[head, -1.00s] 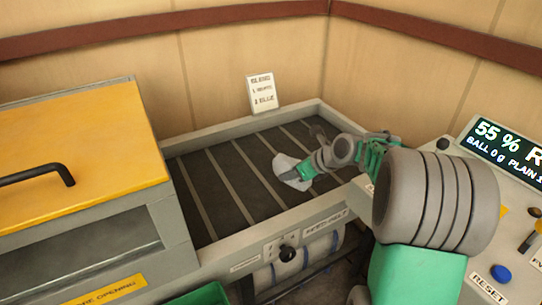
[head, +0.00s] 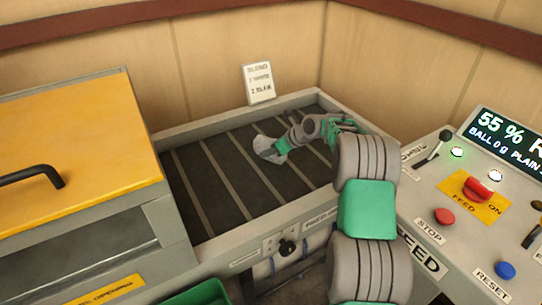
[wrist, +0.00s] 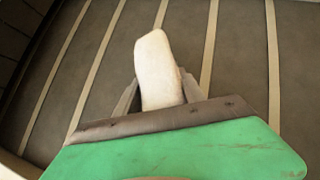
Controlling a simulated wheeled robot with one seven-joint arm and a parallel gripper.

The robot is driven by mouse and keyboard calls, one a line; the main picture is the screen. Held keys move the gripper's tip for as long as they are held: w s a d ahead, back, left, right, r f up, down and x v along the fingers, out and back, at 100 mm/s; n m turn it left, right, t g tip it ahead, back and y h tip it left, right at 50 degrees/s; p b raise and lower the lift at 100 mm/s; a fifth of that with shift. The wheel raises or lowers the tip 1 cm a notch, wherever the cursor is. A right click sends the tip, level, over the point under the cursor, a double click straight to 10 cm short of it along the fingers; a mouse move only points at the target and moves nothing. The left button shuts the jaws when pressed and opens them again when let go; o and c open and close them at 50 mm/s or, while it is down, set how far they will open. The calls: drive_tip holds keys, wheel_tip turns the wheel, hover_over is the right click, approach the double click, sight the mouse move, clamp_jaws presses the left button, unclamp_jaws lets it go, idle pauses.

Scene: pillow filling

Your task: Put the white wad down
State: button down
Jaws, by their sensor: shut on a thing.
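The white wad (wrist: 155,62) stands out between the two fingers of my gripper (wrist: 158,90) in the wrist view. It is pale and elongated, with a rounded far end. In the head view my gripper (head: 272,151) is over the dark slatted belt (head: 215,185), toward its back middle. The wad (head: 262,143) shows there as a small pale patch at the fingertips, partly hidden by the gripper. The fingers are shut on the wad. I cannot tell whether the wad touches the belt.
A grey frame (head: 228,251) rims the belt. A small printed card (head: 258,83) stands at the back rim. A yellow-lidded box (head: 75,140) is at left, a control panel (head: 465,235) at right. A green bin (head: 200,294) is at the bottom. The belt's left part is clear.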

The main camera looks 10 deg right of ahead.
drive_tip(key=shift+f, duration=1.4)
drive_tip(key=shift+s, duration=0.1)
drive_tip(key=shift+d+f, duration=0.1)
drive_tip(key=shift+f, duration=0.55)
drive_tip(key=c, duration=0.7)
unclamp_jaws()
drive_tip(key=shift+r, duration=0.1)
